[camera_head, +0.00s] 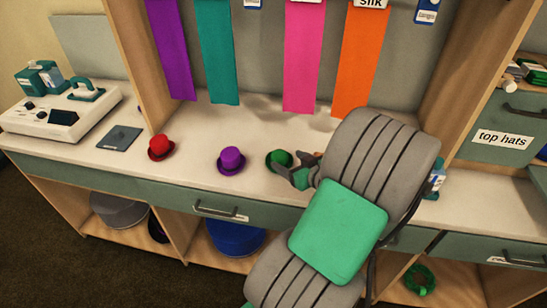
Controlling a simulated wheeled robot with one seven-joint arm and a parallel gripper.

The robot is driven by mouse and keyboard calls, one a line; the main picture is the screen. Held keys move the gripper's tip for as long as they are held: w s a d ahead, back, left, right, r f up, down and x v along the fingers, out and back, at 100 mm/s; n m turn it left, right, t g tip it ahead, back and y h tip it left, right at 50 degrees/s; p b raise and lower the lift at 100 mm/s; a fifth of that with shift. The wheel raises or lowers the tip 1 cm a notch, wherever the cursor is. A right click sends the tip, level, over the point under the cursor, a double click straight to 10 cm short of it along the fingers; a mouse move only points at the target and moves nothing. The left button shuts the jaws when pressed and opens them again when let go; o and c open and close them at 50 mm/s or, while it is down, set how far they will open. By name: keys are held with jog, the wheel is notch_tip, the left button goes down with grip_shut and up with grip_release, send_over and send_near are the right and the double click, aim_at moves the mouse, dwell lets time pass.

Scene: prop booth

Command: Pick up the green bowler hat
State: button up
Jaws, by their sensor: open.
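The green bowler hat (276,158) sits brim down on the pale counter, to the right of the purple hat. My gripper (294,168) is open just to the right of the green hat. One finger reaches toward the front right of its brim and overlaps the hat's edge in the picture. I cannot tell whether it touches. The hat's right side is partly hidden by the gripper.
A purple bowler hat (231,160) and a red bowler hat (160,147) stand to the left on the counter (195,157). A dark flat pad (118,138) and a white machine (62,112) are farther left. Ribbons hang behind, including a pink one (303,60). My arm hides the counter's right part.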

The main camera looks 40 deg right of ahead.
aim_at(279, 154)
jog(key=p+x, duration=0.1)
jog(key=x, duration=0.5)
jog(key=shift+w+d, duration=0.25)
jog(key=shift+w, duration=0.1)
jog(key=shift+c, duration=0.2)
jog(key=c, duration=1.3)
jog(key=shift+r, duration=0.1)
